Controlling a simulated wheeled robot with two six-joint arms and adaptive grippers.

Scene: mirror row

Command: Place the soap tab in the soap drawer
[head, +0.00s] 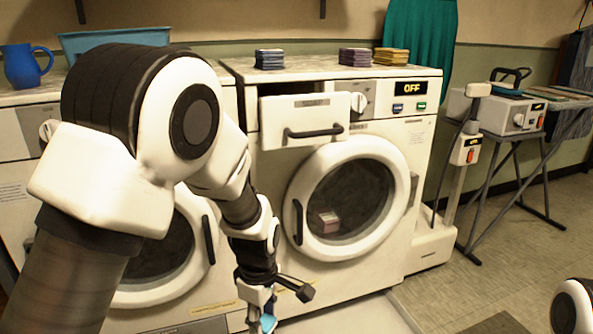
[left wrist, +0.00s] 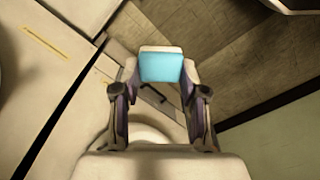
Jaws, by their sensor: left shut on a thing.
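The soap tab (left wrist: 161,67) is a light blue block with a pale edge, between the fingertips of my left gripper in the left wrist view. My left gripper (head: 266,313) is shut on it, low in front of the washing machine at the bottom of the head view, where a bit of blue shows at the fingers. The soap drawer (head: 312,117) is a white front with a dark handle, at the machine's upper left. It stands pulled out, with a dark gap behind it. The gripper is below the drawer and apart from it. My right gripper is out of view.
The washing machine (head: 428,165) has a closed round door (head: 345,190) with a small pinkish item behind its glass. Folded cloth stacks (head: 355,57) lie on top. Its display (head: 408,87) reads OFF.

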